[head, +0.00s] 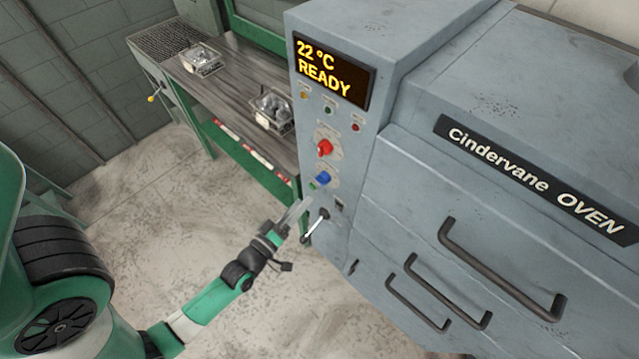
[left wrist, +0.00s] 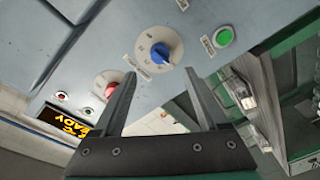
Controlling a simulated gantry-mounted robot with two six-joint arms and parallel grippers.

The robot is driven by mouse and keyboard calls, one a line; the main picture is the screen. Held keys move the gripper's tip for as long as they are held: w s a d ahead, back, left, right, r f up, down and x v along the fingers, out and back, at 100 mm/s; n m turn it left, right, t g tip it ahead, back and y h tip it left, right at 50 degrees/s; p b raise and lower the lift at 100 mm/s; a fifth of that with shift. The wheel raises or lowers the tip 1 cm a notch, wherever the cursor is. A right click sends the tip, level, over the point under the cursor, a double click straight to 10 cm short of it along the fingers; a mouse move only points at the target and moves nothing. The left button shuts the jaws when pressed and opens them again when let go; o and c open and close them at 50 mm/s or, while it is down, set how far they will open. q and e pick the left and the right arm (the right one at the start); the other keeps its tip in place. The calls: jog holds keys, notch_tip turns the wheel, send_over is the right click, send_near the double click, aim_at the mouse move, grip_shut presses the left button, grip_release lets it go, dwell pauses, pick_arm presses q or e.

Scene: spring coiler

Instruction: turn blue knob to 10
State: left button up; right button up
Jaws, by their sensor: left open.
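The blue knob (head: 323,178) sits on the oven's front control panel, below the red knob (head: 324,147). In the left wrist view the blue knob (left wrist: 160,52) has a pale dial around it, and its scale numbers are too small to read. My left gripper (head: 304,205) is just below and left of the blue knob in the head view. In the left wrist view its two fingers (left wrist: 158,92) are apart and empty, with the blue knob ahead between and beyond their tips, not touched. My right gripper is not in view.
The oven display (head: 333,71) reads 22 °C READY. A lever (head: 318,223) with a black ball juts out below the blue knob, close to my left gripper. A green button (left wrist: 224,37) is near the knob. A bench (head: 222,85) with metal trays stands behind left.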

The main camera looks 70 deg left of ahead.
aim_at(320, 183)
pick_arm(q)
jog(key=x, duration=0.9)
jog(key=shift+c, duration=0.2)
grip_shut()
